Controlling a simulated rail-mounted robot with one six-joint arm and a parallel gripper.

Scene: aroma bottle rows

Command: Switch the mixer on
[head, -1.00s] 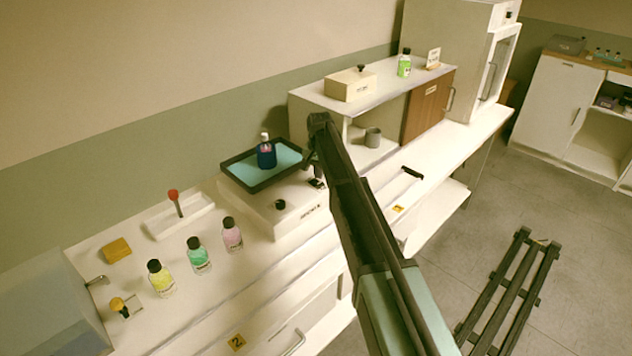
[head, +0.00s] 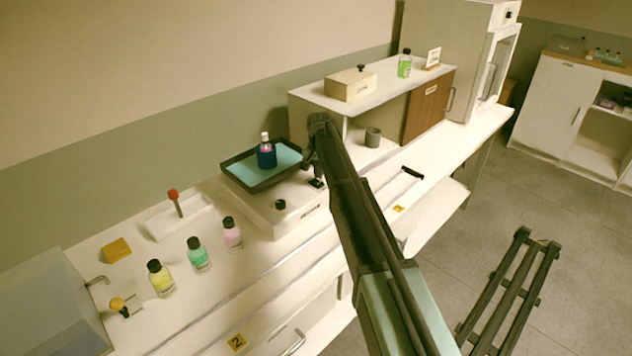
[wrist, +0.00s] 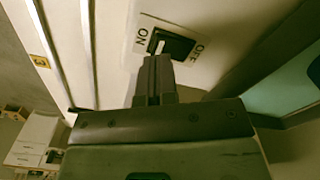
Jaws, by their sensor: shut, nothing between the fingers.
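The mixer (head: 285,218) is a pale box on the bench with a dark-rimmed tray (head: 240,178) on top. A dark blue bottle holder with a white-capped bottle (head: 266,152) stands on the tray's teal mat. The mixer's black switch (head: 317,183) is at its right end. In the wrist view the switch (wrist: 176,46) lies between the words ON, at left, and OFF, at right; a pale part shows at its ON end. My gripper (wrist: 155,62) is shut and empty, its tips right at the switch's ON end. I cannot tell whether they touch it.
Yellow, green and pink bottles (head: 198,255) stand in a row left of the mixer. A white tray with a red-topped item (head: 174,198) lies behind them.

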